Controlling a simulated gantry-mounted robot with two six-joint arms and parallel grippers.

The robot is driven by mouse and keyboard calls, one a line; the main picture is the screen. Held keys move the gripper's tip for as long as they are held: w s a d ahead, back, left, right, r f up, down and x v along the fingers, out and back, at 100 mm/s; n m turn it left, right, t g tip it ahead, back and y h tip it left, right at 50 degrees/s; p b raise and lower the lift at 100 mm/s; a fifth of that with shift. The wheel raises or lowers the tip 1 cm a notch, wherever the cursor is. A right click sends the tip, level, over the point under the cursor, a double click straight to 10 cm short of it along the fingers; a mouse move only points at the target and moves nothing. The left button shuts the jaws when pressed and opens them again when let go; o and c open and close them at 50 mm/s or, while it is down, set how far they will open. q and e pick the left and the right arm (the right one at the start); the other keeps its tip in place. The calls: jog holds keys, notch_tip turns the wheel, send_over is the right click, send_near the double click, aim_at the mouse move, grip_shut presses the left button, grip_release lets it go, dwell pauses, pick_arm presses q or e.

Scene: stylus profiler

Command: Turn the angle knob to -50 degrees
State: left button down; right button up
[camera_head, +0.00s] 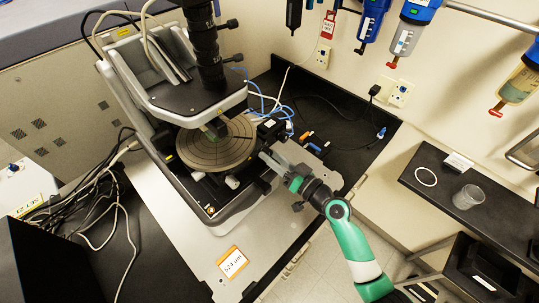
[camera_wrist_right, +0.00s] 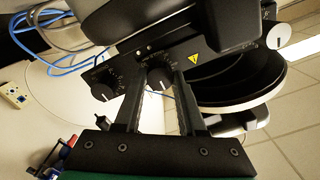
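The stylus profiler (camera_head: 170,100) has a round grooved stage (camera_head: 215,143) under its head. In the right wrist view a black knob with a white pointer line and dial marks (camera_wrist_right: 160,79) sits on the instrument's dark face. I take it as the angle knob, but its labels are too small to read. My right gripper (camera_wrist_right: 158,88) is open, with one fingertip on each side of this knob; I cannot tell whether they touch it. In the head view the right gripper (camera_head: 266,160) is beside the stage, and the knob is hard to make out there. My left gripper is not in view.
A second dial knob (camera_wrist_right: 103,91) is close left of the right gripper's fingers. A silver knob (camera_wrist_right: 278,38) is at the right. Blue cables (camera_head: 270,103) run behind the stage. A black shelf (camera_head: 480,205) with a clear cup (camera_head: 467,197) stands at the right.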

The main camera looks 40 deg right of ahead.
grip_shut()
jog(key=n, duration=1.5)
jog(key=o, duration=0.9)
grip_release()
jog(key=shift+o, duration=0.2)
jog(key=s+b, duration=0.1)
jog(key=s, duration=0.7)
jog(key=shift+d+b, duration=0.3)
jog(key=shift+d, duration=0.05)
